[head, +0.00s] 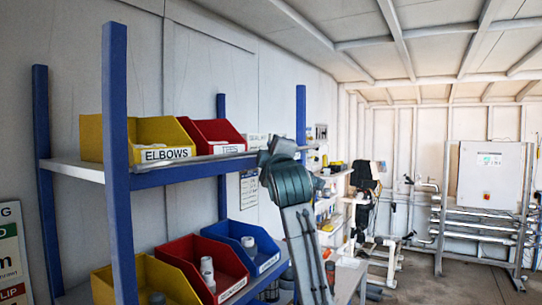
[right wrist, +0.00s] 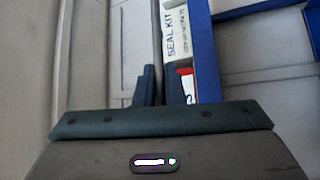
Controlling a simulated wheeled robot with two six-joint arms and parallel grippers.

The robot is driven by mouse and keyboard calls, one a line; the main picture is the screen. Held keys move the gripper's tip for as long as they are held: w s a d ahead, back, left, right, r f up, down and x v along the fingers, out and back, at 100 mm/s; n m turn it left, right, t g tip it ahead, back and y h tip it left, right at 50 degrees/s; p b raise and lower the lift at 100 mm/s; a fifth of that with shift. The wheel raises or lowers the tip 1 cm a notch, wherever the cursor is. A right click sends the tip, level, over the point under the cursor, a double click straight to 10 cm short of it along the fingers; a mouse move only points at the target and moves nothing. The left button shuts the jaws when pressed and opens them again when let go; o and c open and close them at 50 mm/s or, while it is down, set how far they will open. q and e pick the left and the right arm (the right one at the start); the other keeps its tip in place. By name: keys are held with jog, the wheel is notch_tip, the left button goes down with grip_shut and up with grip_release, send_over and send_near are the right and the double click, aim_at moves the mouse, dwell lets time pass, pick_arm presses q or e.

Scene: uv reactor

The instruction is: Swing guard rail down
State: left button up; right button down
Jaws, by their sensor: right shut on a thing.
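The guard rail (head: 222,157) looks like a thin grey bar along the front of the upper shelf, below the bin labels. Its right end meets my right gripper (head: 265,157), which is at the right part of that shelf. My right gripper is shut on the rail; the grip itself is small and partly hidden by my own wrist in the head view. In the right wrist view its dark fingers (right wrist: 162,88) are close together in front of a white label reading SEAL KIT (right wrist: 176,35). My left gripper is not in view.
The blue-posted rack (head: 116,150) holds a yellow ELBOWS bin (head: 150,135) and a red bin (head: 212,132) on top. More yellow, red and blue bins (head: 262,265) stand below. A white cabinet (head: 490,175) and pipes are at the far right, with open floor before them.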

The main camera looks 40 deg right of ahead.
jog(key=shift+r+n, duration=0.2)
jog(key=shift+n, duration=0.1)
dwell(0.4)
